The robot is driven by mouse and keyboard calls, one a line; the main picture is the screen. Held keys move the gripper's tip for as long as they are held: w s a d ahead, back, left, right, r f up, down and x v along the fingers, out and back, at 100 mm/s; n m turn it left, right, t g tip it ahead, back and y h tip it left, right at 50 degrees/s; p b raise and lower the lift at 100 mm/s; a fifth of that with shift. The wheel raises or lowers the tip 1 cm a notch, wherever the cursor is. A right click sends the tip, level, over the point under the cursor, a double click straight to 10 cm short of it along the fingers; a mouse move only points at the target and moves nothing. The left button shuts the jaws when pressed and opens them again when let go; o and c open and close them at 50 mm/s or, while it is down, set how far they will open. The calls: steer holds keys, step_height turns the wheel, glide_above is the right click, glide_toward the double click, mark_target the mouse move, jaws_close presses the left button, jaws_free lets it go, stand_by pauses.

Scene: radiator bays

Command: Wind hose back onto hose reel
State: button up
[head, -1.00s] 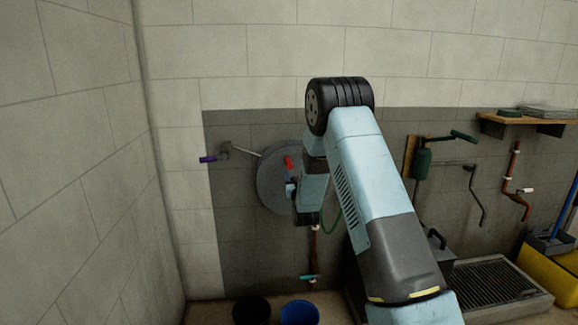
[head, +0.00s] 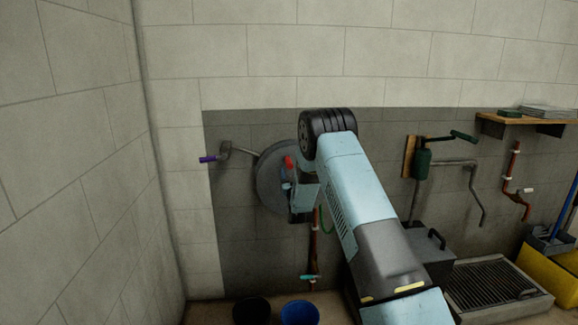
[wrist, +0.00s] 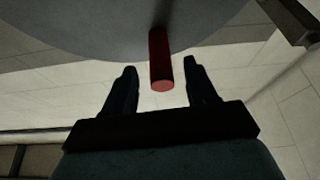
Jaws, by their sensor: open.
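The hose reel (head: 268,181) is a grey disc on the dark wall panel, partly hidden behind my arm in the head view. Its red handle (head: 289,162) sticks out from the disc. In the wrist view the grey disc (wrist: 95,25) fills the top, and the red handle (wrist: 161,70) points toward the camera. My gripper (wrist: 162,75) is open, with one finger on each side of the handle's end and a gap to both. A piece of green hose (head: 327,220) hangs beside my arm; most of it is hidden.
A crank with a purple grip (head: 207,159) juts out left of the reel. A black bucket (head: 252,311) and a blue bucket (head: 300,313) stand below. A red pipe with a teal valve (head: 311,277) runs down the wall. A green pump-like device (head: 422,163) is at right.

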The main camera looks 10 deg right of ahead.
steer(key=shift+x, duration=2.7)
jaws_close()
